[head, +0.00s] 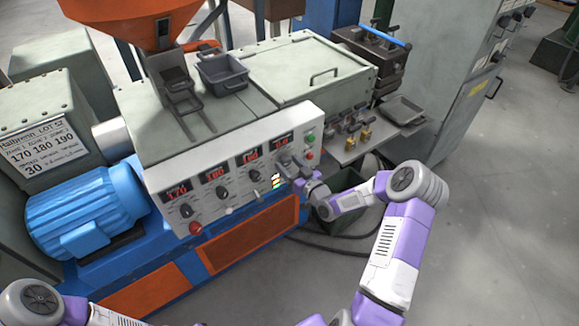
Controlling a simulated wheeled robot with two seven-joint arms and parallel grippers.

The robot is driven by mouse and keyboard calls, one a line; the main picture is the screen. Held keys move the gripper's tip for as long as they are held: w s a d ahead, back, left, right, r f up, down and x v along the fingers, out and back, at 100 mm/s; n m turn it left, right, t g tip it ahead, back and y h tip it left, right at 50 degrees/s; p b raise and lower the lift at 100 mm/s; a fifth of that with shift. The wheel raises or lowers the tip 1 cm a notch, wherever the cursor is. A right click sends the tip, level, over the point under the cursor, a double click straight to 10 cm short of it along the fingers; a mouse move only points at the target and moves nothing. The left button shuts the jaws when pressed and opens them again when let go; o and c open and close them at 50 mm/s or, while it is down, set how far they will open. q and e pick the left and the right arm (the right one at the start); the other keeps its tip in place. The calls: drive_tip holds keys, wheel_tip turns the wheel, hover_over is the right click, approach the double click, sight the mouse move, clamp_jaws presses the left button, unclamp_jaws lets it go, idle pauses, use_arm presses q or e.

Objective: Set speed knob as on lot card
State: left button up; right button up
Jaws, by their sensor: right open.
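The lot card (42,149) is on the grey housing at the left. It reads 170 180 190 in a row, with 30 below. The white control panel (237,193) has several red displays. The leftmost display (176,190) seems to read 170; the others are too small to read surely. Dark knobs sit below them, such as the left knob (186,211), the second knob (221,192) and the third knob (255,175). My right gripper (288,163) is open at the panel's right part, below the rightmost display (281,141), and hides the knob area there. I cannot tell whether it touches. My left gripper is out of view.
A red button (196,228) is at the panel's lower left, and a green button (311,138) is at its right end. A grey bin (222,73) stands on the machine top. A small shelf with brass parts (365,134) is right of the panel. The floor at right is clear.

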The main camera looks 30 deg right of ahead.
drive_tip(key=shift+w, duration=0.1)
drive_tip(key=c, duration=1)
drive_tip(key=shift+c, duration=0.2)
drive_tip(key=shift+m, duration=0.4)
drive_tip(key=m, duration=0.2)
drive_tip(key=shift+m, duration=0.4)
drive_tip(key=m, duration=0.4)
drive_tip(key=shift+a+m+b, duration=0.1)
drive_tip(key=shift+m+b, duration=0.2)
drive_tip(key=shift+m, duration=0.1)
drive_tip(key=m, duration=0.4)
drive_tip(key=shift+m+t+h, duration=0.3)
drive_tip(key=shift+m+p, duration=0.5)
drive_tip(key=shift+m, duration=2.1)
